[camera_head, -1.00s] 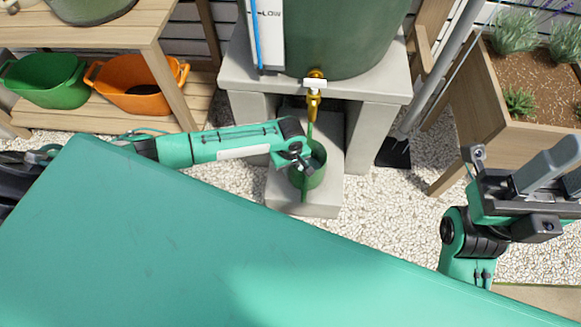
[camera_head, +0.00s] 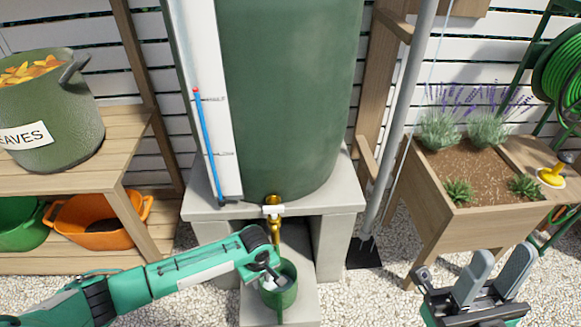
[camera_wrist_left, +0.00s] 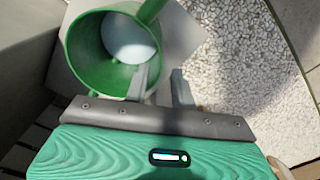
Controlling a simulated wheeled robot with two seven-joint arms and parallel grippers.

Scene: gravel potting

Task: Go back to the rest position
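My left gripper (camera_head: 266,276) is at the green can (camera_head: 280,293) on the low concrete block under the tap. In the left wrist view the two grey fingers (camera_wrist_left: 165,85) stand apart, with a gap between them. One finger overlaps the rim of the can (camera_wrist_left: 85,50); whether it touches is unclear. A pale round surface shows inside the can. My right gripper (camera_head: 493,277) is raised at the lower right, its two grey fingers apart and nothing between them.
A green water barrel (camera_head: 290,100) with a brass tap (camera_head: 273,212) stands on a concrete stand (camera_head: 340,195) above the can. Shelves with a leaf bin (camera_head: 50,115) and an orange tub (camera_head: 95,225) are left. A wooden planter (camera_head: 450,220) stands right, near my right gripper.

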